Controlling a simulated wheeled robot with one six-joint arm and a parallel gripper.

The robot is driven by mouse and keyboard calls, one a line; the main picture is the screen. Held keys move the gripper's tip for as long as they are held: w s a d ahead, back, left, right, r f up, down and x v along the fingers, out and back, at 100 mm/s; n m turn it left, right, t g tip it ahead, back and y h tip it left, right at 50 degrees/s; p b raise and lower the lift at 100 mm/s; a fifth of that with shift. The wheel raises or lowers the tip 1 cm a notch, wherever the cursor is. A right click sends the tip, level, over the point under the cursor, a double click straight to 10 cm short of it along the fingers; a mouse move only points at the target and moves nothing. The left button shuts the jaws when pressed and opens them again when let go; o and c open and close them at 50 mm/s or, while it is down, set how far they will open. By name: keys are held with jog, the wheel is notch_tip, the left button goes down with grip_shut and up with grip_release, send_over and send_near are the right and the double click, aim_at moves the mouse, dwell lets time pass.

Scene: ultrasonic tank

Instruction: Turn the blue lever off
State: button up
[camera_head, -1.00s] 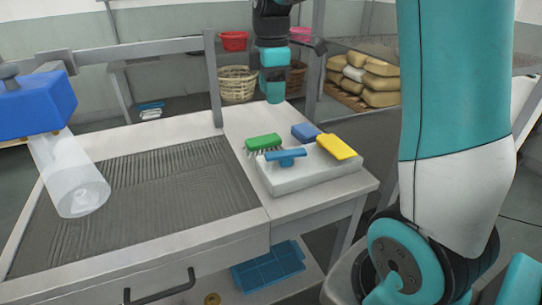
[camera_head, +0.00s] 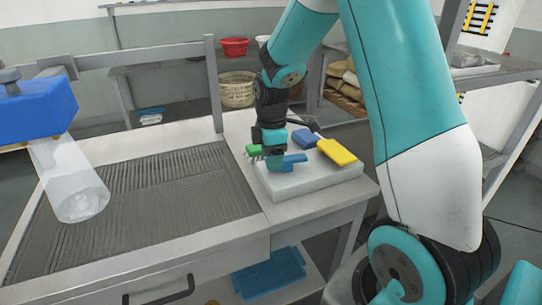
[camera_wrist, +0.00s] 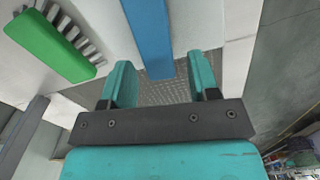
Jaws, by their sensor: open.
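A light blue lever (camera_head: 296,159) sits at the front of a white box (camera_head: 318,183) on the bench's right end. In the wrist view the blue lever (camera_wrist: 148,36) runs down from the top, its near end showing between my open fingertips, closer to the left one. I cannot tell whether a finger touches it. My gripper (camera_head: 274,164) is low over the box's front left, covering the lever's left part. A darker blue lever (camera_head: 304,137) sits behind, and a yellow lever (camera_head: 337,152) to the right. A green lever (camera_head: 253,149) is partly hidden behind my gripper.
A ribbed grey tank surface (camera_head: 150,190) fills the bench left of the box. A blue block with a clear cylinder (camera_head: 72,190) hangs over its left side. A metal post (camera_head: 213,85) rises behind. The green lever (camera_wrist: 50,44) lies left in the wrist view.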

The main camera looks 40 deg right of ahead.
jog(key=c, duration=0.9)
jog(key=shift+w+r, duration=0.1)
jog(key=m+p, duration=0.1)
jog(key=m, duration=0.1)
jog(key=w+m+p, duration=0.1)
jog(key=shift+d+r+m, duration=0.1)
jog(key=shift+d+m, duration=0.3)
jog(key=m, duration=0.2)
jog(key=w+d+m+p, duration=0.1)
jog(key=m, duration=0.1)
jog(key=shift+d+m, duration=0.2)
jog(key=shift+m, duration=0.1)
jog(key=m, duration=0.1)
jog(key=d+m+p, duration=0.1)
jog(key=m, duration=0.1)
jog(key=shift+w, duration=0.1)
jog(key=shift+d+m+p, duration=0.35)
jog(key=shift+d+m, duration=0.05)
jog(key=shift+m, duration=0.75)
jog(key=shift+d+m+p, duration=0.3)
jog(key=shift+d+m, duration=0.05)
jog(key=shift+m, duration=0.8)
